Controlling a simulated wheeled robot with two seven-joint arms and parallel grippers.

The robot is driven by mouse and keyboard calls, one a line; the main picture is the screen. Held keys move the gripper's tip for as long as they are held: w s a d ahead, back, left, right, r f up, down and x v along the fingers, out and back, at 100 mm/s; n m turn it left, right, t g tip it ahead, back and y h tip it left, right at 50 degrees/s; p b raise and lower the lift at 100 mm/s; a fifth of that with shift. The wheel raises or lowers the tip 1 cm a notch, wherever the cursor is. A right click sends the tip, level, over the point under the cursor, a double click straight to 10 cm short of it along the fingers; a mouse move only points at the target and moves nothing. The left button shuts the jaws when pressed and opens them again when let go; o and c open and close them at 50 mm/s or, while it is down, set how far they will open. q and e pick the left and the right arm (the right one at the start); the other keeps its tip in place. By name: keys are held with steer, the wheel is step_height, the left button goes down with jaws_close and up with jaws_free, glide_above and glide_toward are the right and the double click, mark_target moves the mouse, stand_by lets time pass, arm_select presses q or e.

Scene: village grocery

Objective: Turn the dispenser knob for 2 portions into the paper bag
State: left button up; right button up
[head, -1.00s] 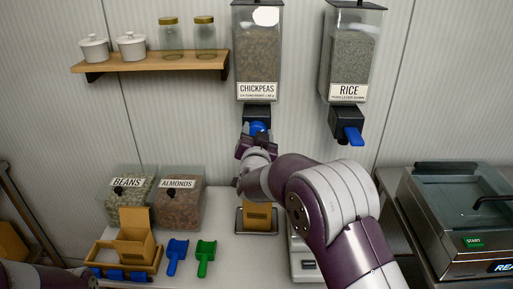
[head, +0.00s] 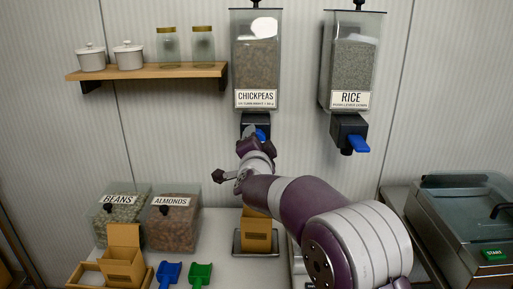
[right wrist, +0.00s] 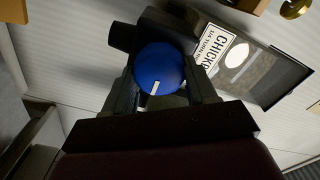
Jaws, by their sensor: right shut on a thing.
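The chickpeas dispenser (head: 257,60) hangs on the wall, labelled and filled with tan chickpeas. Its blue knob (head: 261,134) is partly hidden by my right gripper (head: 253,138). In the right wrist view the round blue knob (right wrist: 160,66) with a white mark sits between the fingers of the right gripper (right wrist: 162,84), which is shut on it. The brown paper bag (head: 257,230) stands on a metal tray (head: 236,244) below the dispenser, partly covered by my arm. The bag's contents are not visible. My left gripper is not in view.
The rice dispenser (head: 352,65) with a blue lever (head: 358,144) hangs to the right. A machine (head: 455,235) stands at right.

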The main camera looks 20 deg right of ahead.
steer(key=shift+r, duration=0.55)
steer(key=o, duration=0.9)
steer(key=shift+o, duration=0.8)
steer(key=shift+f, duration=0.1)
steer(key=shift+w+d+f, duration=0.1)
steer(key=shift+w+f, duration=0.2)
steer(key=shift+f, duration=0.05)
steer(key=b+v, duration=0.1)
steer(key=v, duration=1.1)
steer(key=shift+s+b, duration=0.35)
